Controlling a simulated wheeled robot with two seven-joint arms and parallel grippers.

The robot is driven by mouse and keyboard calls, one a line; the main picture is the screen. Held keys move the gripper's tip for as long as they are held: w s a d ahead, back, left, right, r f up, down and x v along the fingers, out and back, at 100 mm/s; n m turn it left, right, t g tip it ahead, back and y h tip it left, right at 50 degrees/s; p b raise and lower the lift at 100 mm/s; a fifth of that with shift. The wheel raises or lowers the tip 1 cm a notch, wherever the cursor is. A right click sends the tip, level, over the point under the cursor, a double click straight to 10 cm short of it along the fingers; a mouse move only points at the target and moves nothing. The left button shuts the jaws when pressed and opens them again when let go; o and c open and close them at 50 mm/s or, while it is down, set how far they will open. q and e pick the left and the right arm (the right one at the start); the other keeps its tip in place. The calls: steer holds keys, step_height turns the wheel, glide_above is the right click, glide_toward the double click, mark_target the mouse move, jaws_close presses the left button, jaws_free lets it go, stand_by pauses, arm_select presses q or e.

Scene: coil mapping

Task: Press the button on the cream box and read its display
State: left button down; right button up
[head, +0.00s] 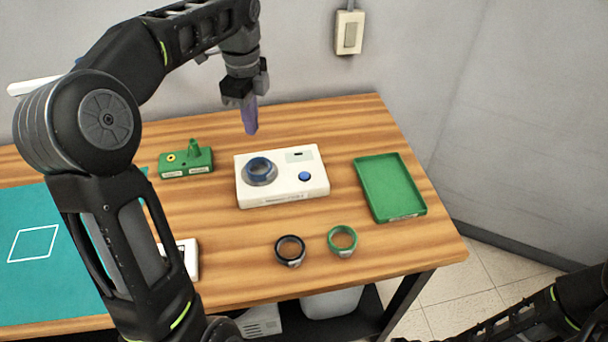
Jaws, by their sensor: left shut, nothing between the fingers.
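The cream box (281,190) sits on the wooden table near its middle. A blue round button (304,176) is on its top at the right. A small display (299,156) is near its back edge; it shows a short dark mark, too small to read. A ring with a blue inside (259,170) sits on the left of the box top. My left gripper (250,128) is shut and empty, pointing down above the table behind the box, apart from it. My right gripper is out of view; only part of my right arm shows at the lower right.
A green block with a peg (186,163) stands left of the box. A green tray (418,206) lies to the right, empty. A teal mat (25,280) covers the left, and a white object (191,259) is partly hidden by my arm.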

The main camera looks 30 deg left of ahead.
arm_select(q)
steer(key=shift+f, duration=0.1)
stand_by(0.8)
steer(key=s+d+f+n+t+h+b, duration=0.2)
steer(key=s+f+n+h+b, duration=0.1)
steer(key=f+n+b, duration=0.15)
steer(key=w+d+r+n+t+h, duration=0.2)
steer(key=w+d+n+t, duration=0.3)
steer(key=n, duration=0.8)
steer(key=d+h, duration=0.1)
steer(key=d, duration=0.2)
steer(key=shift+w+r, duration=0.25)
steer(key=shift+w, duration=0.15)
steer(key=shift+d+f+b, duration=0.1)
steer(key=shift+b, duration=0.2)
